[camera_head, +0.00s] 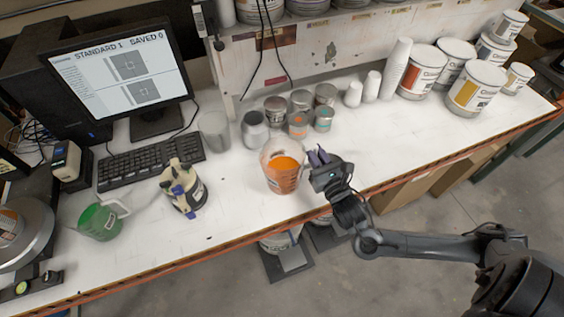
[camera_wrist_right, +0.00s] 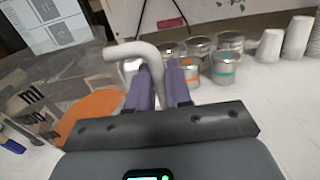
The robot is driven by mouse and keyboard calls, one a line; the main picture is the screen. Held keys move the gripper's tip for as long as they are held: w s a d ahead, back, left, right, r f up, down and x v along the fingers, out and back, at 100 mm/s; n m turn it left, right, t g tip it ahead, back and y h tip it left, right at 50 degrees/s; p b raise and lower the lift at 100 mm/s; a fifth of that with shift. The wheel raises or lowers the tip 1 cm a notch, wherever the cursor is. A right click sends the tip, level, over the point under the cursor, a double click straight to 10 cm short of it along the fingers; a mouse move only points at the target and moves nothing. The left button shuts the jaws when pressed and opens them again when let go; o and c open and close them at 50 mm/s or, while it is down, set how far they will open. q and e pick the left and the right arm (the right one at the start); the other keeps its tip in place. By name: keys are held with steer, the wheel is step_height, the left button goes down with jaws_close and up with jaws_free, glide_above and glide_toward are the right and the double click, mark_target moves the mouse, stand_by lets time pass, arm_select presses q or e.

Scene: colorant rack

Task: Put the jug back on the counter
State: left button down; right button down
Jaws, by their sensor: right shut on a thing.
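A clear jug (camera_head: 282,168) with orange liquid in it is upright over the middle of the white counter (camera_head: 240,222), near its front edge. I cannot tell whether its base touches the counter. My right gripper (camera_head: 318,157) is at the jug's right side. In the right wrist view, the purple fingers (camera_wrist_right: 160,85) are shut on the jug's pale handle (camera_wrist_right: 136,50). The jug's orange contents (camera_wrist_right: 92,110) show to the left of the fingers. My left gripper is not in view.
Several small cans (camera_head: 275,109) stand behind the jug. White cups (camera_head: 396,68) and large paint cans (camera_head: 475,88) stand at the right. The counter right of the jug is clear.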

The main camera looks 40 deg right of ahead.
mark_target(291, 165)
steer(key=shift+w+a+f+b, duration=0.15)
steer(key=shift+w+f+b, duration=0.25)
steer(key=shift+w+f, duration=2)
steer(key=shift+w+a+f+b, duration=0.1)
steer(key=shift+w+f+b, duration=0.3)
steer(key=shift+w+f, duration=2)
steer(key=shift+w, duration=0.1)
steer(key=c, duration=1.5)
jaws_free()
steer(key=shift+f, duration=0.25)
steer(key=o, duration=0.5)
steer(key=shift+c, duration=0.2)
steer(key=shift+r, duration=0.15)
